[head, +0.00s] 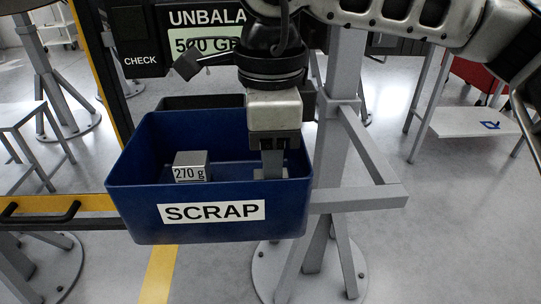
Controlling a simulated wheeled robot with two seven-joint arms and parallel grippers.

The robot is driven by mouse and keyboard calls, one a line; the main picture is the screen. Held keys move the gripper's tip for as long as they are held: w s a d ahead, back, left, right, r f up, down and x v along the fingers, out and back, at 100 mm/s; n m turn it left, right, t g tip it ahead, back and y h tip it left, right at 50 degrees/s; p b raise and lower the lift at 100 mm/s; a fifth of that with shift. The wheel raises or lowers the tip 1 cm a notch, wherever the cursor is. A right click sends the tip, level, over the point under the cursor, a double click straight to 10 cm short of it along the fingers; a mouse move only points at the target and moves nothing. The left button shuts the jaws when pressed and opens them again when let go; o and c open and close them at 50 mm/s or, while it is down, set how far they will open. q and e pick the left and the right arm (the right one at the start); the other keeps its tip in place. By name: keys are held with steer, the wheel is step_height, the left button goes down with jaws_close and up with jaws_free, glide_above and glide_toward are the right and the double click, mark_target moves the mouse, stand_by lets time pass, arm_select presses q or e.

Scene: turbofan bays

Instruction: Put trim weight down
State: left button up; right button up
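A grey metal block marked "270 g" (191,167), a trim weight, sits inside the blue bin labelled "SCRAP" (150,218), left of its middle. My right gripper (272,166) points straight down into the right part of the same bin, apart from that block. Its fingers show edge-on, one behind the other. A small grey patch shows at the fingertips, low in the bin; I cannot tell whether it is a held weight or part of the gripper. The front wall hides the lowest part. My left gripper is not in view.
Behind the bin stand a dark panel reading "UNBALA" and "500 G" (207,18) and a "CHECK" plate (140,60). A yellow frame (60,205) with a dark handle is at left. A grey post and bracket (365,198) stand close to the bin's right.

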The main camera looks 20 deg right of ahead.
step_height(320, 180, up, 4)
steer(key=shift+f, duration=0.1)
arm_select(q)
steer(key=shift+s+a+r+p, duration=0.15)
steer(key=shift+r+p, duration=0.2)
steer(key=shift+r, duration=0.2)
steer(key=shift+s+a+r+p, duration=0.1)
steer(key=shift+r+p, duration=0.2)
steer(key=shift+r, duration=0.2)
arm_select(e)
step_height(320, 180, up, 9)
steer(key=shift+f, duration=0.15)
